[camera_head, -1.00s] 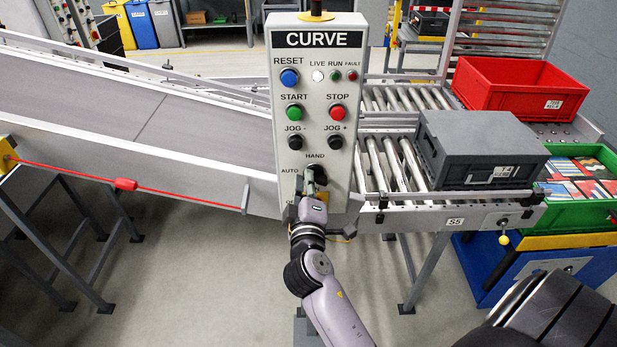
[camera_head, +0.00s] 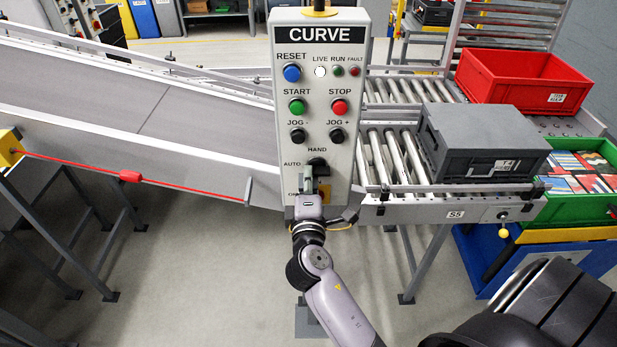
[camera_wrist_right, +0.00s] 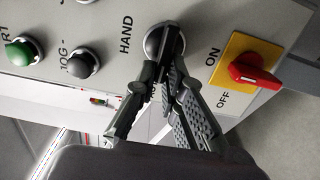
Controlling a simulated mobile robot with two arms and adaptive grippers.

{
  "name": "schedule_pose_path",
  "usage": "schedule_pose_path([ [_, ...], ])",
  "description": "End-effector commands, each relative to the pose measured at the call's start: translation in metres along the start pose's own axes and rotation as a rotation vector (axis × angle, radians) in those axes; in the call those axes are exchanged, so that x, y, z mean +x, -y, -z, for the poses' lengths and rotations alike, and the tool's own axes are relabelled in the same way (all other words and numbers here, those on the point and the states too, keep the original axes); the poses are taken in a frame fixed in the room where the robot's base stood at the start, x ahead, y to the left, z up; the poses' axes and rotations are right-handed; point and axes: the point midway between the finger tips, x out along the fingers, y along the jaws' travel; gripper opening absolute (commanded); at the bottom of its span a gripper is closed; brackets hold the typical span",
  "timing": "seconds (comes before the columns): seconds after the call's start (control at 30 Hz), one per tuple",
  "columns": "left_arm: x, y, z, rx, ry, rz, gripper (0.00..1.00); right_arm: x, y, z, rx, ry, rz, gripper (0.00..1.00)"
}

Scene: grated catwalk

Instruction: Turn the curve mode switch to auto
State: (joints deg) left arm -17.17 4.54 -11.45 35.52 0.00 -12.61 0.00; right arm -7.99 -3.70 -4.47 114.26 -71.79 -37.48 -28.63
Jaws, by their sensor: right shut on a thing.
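The grey CURVE panel (camera_head: 345,105) stands upright in the middle of the head view. Its mode switch (camera_head: 317,162) is a black knob with HAND above it and AUTO to its left. My right gripper (camera_head: 316,173) reaches up from below and is shut on the knob. In the right wrist view the finger ends (camera_wrist_right: 168,45) close over the knob (camera_wrist_right: 154,43) and hide much of it. The AUTO label is partly covered there. The handle seems to lie sideways, towards the AUTO side, but its exact angle is hard to tell. My left gripper is not in view.
A red-on-yellow ON/OFF switch (camera_wrist_right: 250,72) is close beside the fingers. JOG buttons (camera_head: 297,135) sit above the mode switch. A conveyor belt (camera_head: 130,105) lies left; rollers with a grey crate (camera_head: 485,150) lie right. A red pull cord (camera_head: 80,168) runs along the left.

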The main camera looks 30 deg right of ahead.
Motion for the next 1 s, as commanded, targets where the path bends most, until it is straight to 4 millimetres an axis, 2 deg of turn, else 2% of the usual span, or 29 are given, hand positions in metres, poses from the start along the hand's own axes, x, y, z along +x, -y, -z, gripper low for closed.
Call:
schedule_pose_path([
  [0.23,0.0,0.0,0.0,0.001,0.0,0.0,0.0,0.0,0.0,0.001,-0.003,-0.003,-0.001,0.0],
  [0.27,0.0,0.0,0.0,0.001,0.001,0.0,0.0,0.0,0.0,0.001,-0.003,-0.003,-0.001,0.12],
  [0.53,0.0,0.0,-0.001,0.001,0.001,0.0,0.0,0.0,0.0,0.0,-0.001,-0.001,0.0,0.3],
  [0.83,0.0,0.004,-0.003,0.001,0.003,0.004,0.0,-0.001,0.001,0.0,0.0,0.0,0.001,0.3],
  [1.0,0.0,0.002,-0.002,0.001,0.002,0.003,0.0,-0.018,0.002,0.0,0.0,-0.001,0.004,0.3],
])
